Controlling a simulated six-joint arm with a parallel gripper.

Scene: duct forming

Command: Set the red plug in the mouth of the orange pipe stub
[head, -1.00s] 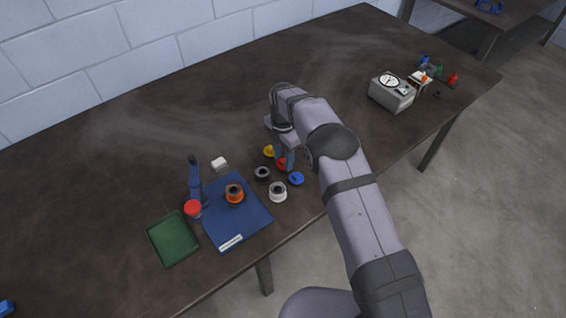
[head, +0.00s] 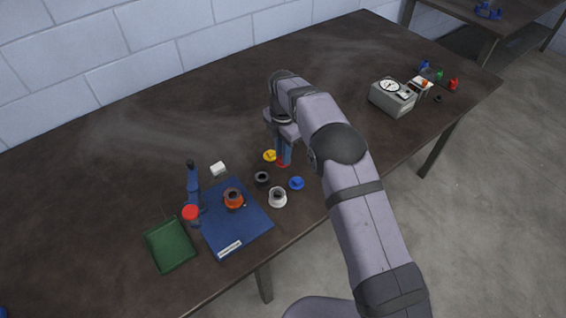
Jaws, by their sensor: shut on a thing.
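The red plug (head: 281,164) is at the tips of my gripper (head: 283,160), which points down and is shut on it. The fingers partly hide the plug, and I cannot tell whether it still touches the table. The orange pipe stub (head: 233,204) stands upright on the blue mat (head: 252,225), to the left of and nearer than my gripper. Its dark round mouth faces up and looks empty.
A yellow plug (head: 269,156), blue plug (head: 296,183), black stub (head: 262,179) and white stub (head: 277,200) stand close by. A red-topped item (head: 190,212), blue upright tool (head: 193,180), green tray (head: 170,245) and white block (head: 218,168) surround the mat. A grey dial device (head: 392,97) stands far right.

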